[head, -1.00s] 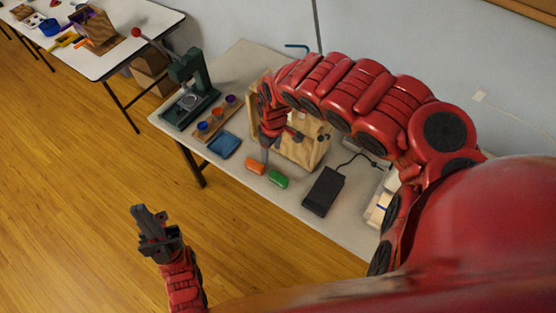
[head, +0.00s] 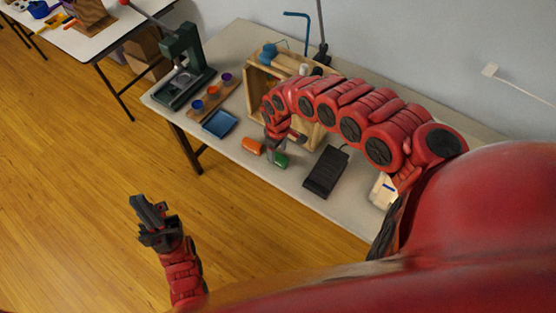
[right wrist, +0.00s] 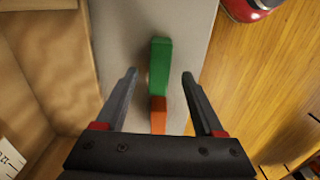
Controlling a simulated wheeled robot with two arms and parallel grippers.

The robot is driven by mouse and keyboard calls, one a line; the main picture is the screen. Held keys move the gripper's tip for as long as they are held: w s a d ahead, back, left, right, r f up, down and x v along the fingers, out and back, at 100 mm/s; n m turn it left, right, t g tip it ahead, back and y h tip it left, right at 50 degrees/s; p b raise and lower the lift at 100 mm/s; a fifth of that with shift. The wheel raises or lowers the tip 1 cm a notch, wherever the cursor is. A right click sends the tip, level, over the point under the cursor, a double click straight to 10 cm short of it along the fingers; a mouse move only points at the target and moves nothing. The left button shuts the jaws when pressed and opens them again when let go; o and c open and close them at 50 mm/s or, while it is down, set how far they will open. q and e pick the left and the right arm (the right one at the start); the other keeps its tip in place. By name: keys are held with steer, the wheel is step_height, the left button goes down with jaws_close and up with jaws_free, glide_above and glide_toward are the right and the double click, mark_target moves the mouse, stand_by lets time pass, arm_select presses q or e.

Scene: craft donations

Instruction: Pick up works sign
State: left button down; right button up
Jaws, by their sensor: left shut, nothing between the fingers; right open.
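A small green block (head: 281,161) and an orange block (head: 252,147) lie close together near the front edge of the worktable. No lettering can be read on either, so I cannot tell for sure which is the works sign. My right gripper (head: 274,157) is open above them and partly hides the green block. In the right wrist view, the green block (right wrist: 160,65) shows between the open fingers (right wrist: 160,76), with the orange block (right wrist: 158,116) nearer the palm. My left gripper (head: 149,212) is shut and empty over the floor, away from the table.
A wooden crate (head: 262,92) stands just behind the blocks. A black pedal (head: 326,172) lies to their right. A blue tray (head: 220,123), small cups on a board (head: 212,97) and a green press (head: 183,66) stand to the left.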

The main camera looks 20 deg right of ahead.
mark_target(278, 156)
step_height(278, 156, down, 4)
steer(key=shift+r, duration=0.2)
steer(key=shift+d, duration=0.1)
jaws_close()
